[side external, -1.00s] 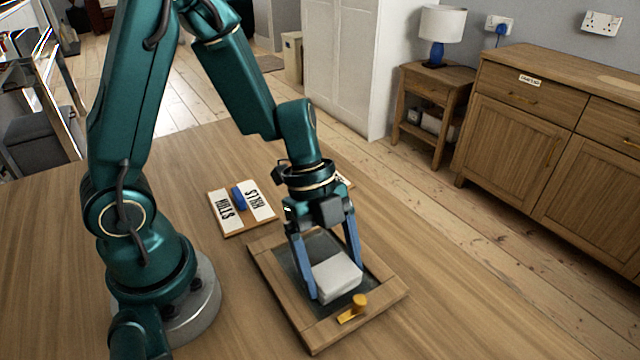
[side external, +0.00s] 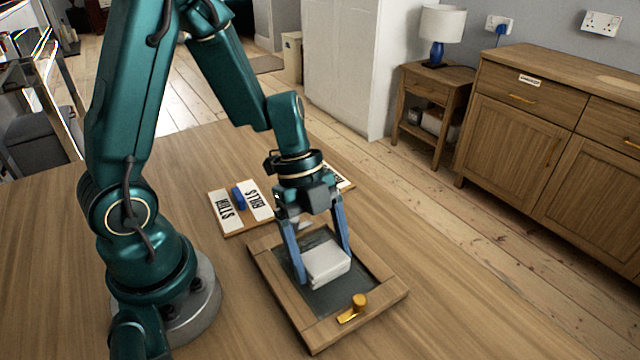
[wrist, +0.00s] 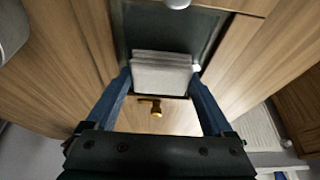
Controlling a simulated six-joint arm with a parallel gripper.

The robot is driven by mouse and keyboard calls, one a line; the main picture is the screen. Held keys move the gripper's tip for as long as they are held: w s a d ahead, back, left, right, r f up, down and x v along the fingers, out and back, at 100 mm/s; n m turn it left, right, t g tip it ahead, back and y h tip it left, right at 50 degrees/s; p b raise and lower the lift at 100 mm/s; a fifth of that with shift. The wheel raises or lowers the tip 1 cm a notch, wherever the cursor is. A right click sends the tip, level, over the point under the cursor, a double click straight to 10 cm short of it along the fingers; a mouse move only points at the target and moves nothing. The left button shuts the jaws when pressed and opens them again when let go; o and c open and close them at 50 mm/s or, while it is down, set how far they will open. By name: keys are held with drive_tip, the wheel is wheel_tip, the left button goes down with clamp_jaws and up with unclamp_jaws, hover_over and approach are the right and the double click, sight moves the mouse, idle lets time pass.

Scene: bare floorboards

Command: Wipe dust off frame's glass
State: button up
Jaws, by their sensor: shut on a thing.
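A wooden frame (side external: 279,307) with dark glass (side external: 355,277) lies flat on the table. My gripper (side external: 325,272) is shut on a white block-like cloth or pad (side external: 327,261), its blue fingers on either side. The pad is at the glass, near its middle; whether it presses on the glass I cannot tell. In the wrist view the pad (wrist: 161,77) sits between the fingers, over the dark glass (wrist: 160,35). A small pale thing (side external: 305,225) shows at the frame's far end, partly hidden by my gripper. Dust is hard to make out on the glass.
A brass knob or latch (side external: 354,308) stands on the frame's near right edge. A wooden board with white lettered cards (side external: 228,204) and a blue object (side external: 239,197) lies behind the frame. Another lettered card (side external: 343,177) is partly behind my gripper. The table right of the frame is clear.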

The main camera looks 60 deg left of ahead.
sight(342, 295)
drive_tip(key=d, duration=0.4)
drive_tip(key=shift+s, duration=0.1)
wheel_tip(342, 295, up, 2)
drive_tip(key=shift+a+r, duration=0.15)
drive_tip(key=shift+r, duration=0.1)
wheel_tip(342, 295, up, 6)
drive_tip(key=shift+f, duration=0.15)
idle(0.5)
